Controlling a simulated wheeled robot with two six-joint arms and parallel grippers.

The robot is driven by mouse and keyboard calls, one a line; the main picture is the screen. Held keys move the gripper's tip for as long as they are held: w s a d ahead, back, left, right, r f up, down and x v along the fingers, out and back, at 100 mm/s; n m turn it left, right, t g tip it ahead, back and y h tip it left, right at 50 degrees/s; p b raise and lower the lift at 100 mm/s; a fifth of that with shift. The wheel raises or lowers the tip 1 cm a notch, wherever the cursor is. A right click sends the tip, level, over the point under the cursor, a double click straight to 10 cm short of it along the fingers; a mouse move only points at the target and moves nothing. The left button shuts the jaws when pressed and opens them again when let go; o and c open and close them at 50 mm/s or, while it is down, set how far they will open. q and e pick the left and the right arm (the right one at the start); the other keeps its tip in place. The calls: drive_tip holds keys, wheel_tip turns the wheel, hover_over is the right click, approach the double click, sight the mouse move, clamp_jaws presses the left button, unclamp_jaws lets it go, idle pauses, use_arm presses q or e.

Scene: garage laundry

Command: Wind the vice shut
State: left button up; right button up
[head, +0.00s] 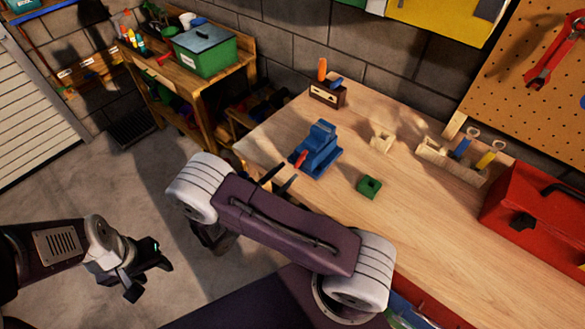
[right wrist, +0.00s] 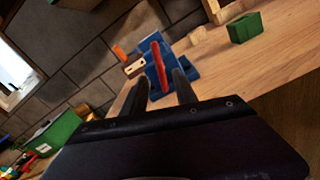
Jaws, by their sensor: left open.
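The blue vice (head: 320,147) stands on the workbench near its left edge. Its red handle (head: 300,158) faces my right gripper. In the right wrist view the vice (right wrist: 184,66) is straight ahead, and the red handle (right wrist: 159,66) shows upright between my finger lines. My right gripper (head: 279,182) is open, with its dark fingers pointing at the handle; they look empty and a little short of it. Whether the vice jaws are apart is too small to tell. My left gripper (head: 150,281) is open and empty, low over the floor at the left.
On the workbench (head: 420,220) are a green block (head: 369,187), a small wooden piece (head: 382,140), a wooden tray of tools (head: 450,165), a red toolbox (head: 540,220) and a wooden box (head: 326,95). A side bench holds a green box (head: 205,50). Bare wood surrounds the vice.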

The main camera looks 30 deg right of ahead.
drive_tip(key=v, duration=0.5)
drive_tip(key=shift+b, duration=0.35)
drive_tip(key=shift+s, duration=0.1)
drive_tip(key=s+d+f+m+g+y, duration=0.3)
drive_tip(key=s+d+m+g+y, duration=0.2)
drive_tip(key=s+m+g+y, duration=0.6)
drive_tip(key=a+r+m+t+y, duration=0.1)
drive_tip(key=m+y, duration=0.1)
drive_tip(key=w+a+m+t+y, duration=0.1)
drive_tip(key=m+t+y, duration=0.1)
drive_tip(key=m, duration=0.1)
drive_tip(key=w+a+r+m+t+y, duration=0.1)
drive_tip(key=m+t, duration=0.1)
drive_tip(key=m, duration=0.1)
drive_tip(key=shift+w+a+r+y, duration=0.15)
drive_tip(key=shift+w+r+y, duration=0.15)
drive_tip(key=shift+y, duration=0.1)
drive_tip(key=shift+s, duration=0.1)
